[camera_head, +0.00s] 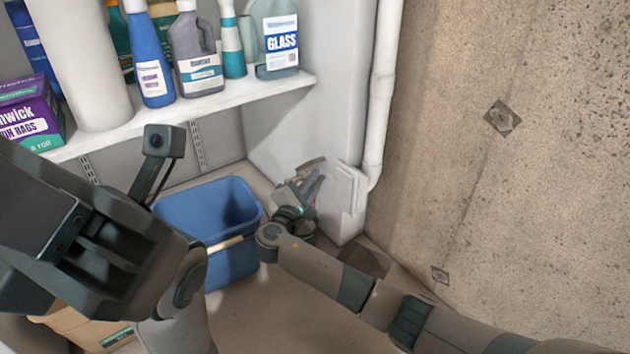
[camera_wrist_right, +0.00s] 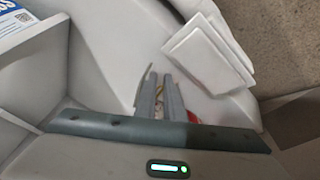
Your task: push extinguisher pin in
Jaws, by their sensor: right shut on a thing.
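My right gripper (camera_head: 314,182) reaches into the corner beside the blue bin. It is shut, and its two grey fingers also show in the right wrist view (camera_wrist_right: 160,92). A small yellowish thing (camera_wrist_right: 160,90) shows between the fingers; I cannot tell clearly whether it is the pin. A red piece (camera_wrist_right: 193,117), probably the extinguisher, shows just right of the fingers. Most of it is hidden behind my gripper and wrist. My left gripper (camera_head: 60,255) is large and close at the left of the head view; its fingertips cannot be made out.
A blue bin (camera_head: 185,215) stands left of my right gripper. A white shelf (camera_head: 220,108) with several bottles is above it. White panels (camera_head: 349,192) and a pipe (camera_head: 380,110) stand close on the right, by the concrete wall (camera_head: 520,190). Bare floor (camera_head: 290,310) lies in front.

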